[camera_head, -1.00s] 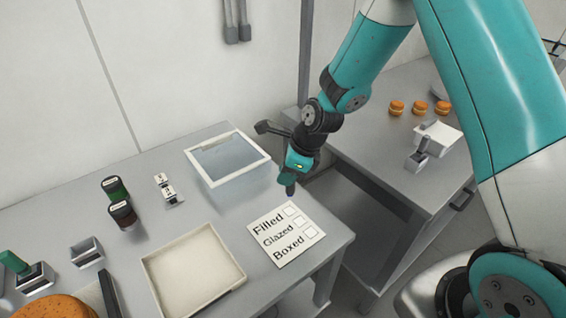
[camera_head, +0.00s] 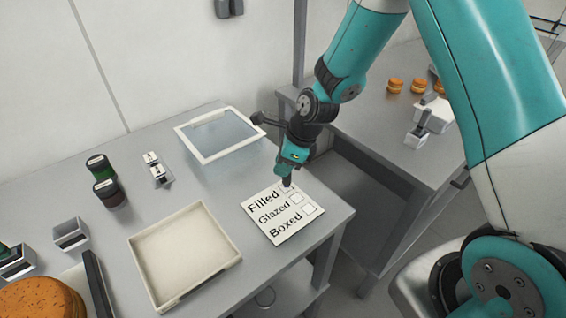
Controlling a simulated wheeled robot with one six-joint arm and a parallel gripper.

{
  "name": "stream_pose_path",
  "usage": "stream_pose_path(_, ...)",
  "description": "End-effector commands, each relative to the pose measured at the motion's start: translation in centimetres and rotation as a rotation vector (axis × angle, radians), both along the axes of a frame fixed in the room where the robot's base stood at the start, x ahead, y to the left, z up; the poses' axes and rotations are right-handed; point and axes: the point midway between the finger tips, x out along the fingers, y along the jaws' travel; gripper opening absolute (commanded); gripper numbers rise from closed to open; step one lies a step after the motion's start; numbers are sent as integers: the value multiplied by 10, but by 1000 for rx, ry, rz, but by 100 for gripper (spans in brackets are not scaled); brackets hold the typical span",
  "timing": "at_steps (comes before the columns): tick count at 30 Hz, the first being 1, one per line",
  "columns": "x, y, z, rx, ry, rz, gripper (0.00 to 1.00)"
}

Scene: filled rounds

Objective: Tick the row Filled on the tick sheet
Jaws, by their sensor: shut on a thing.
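The tick sheet (camera_head: 281,222) is a white card lying on the left table near its right edge. It has the rows Filled, Glazed and Boxed, each with a box at its right end. My gripper (camera_head: 288,171) is above the top of the sheet, pointing down. It is shut on a short dark pen-like thing (camera_head: 287,182), mostly hidden in the jaws. Its tip is at the Filled box, touching or just above it. The tip partly covers this box, and I cannot tell if there is a mark in it. The Glazed and Boxed boxes look empty.
A cream tray (camera_head: 237,262) lies left of the sheet and a white-rimmed clear container (camera_head: 181,129) behind it. Several filled rounds (camera_head: 395,85) sit on the right table.

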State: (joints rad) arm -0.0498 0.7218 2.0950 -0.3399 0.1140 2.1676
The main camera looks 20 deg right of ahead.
Motion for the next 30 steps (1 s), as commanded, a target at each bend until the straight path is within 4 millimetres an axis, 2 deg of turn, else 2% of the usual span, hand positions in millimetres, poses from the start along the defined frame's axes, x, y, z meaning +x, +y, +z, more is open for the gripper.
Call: stream_pose_path(30,0,0,-6,0,0,1,1)
